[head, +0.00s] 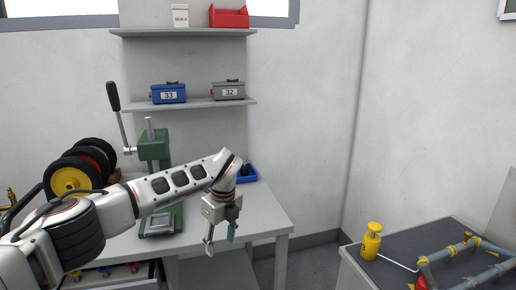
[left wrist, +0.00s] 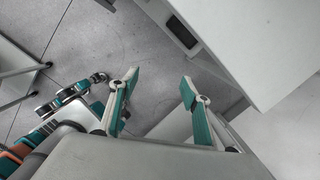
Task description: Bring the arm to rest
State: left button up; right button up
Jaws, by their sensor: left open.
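My left arm comes in from the left in the head view and reaches across in front of the workbench. My left gripper (head: 221,238) points downward near the bench's front right edge. Its fingers are apart, with nothing visible between them. In the left wrist view the two teal-and-white fingers of the left gripper (left wrist: 158,95) are spread, with grey floor seen beyond them. My right gripper does not show.
The workbench (head: 262,220) carries a green press (head: 155,145), black wheels (head: 75,175) and a blue bin (head: 248,176). Shelves above hold a blue box (head: 168,96) and a grey box (head: 228,92). A dark-topped table (head: 400,275) with a yellow bottle (head: 371,245) and pipes stands at right.

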pick_arm(q)
jog(key=s+d+f+m+g+h, duration=0.2)
jog(key=s+d+f+h, duration=0.25)
jog(key=s+d, duration=0.35)
jog(key=s+d+f+m+g+h, duration=0.1)
jog(key=s+d+f+m+h, duration=0.15)
jog(key=s+d+f, duration=0.55)
jog(key=s+d+r+n+h, duration=0.1)
jog(key=s+d+r+h, duration=0.3)
jog(key=d+h, duration=0.25)
jog(key=s+d+r+n+h, duration=0.1)
jog(key=s+d+r+h, duration=0.2)
jog(key=d+r+h, duration=0.3)
jog(key=w+a+n+t, duration=0.4)
jog(key=a+n+t, duration=0.3)
jog(key=n+t, duration=0.45)
jog(key=a+f+n+t+y, duration=0.6)
jog(key=a+f+n+y, duration=0.15)
jog(key=a, duration=0.45)
jog(key=s+a+f+n+g+y, duration=0.4)
jog(key=s+a+f+y, duration=0.4)
jog(key=s+a+f, duration=0.7)
jog(key=a+f+n, duration=0.1)
jog(key=a+f, duration=0.1)
jog(key=a, duration=0.2)
jog(key=shift+f+n+g, duration=0.35)
jog(key=shift+f, duration=0.05)
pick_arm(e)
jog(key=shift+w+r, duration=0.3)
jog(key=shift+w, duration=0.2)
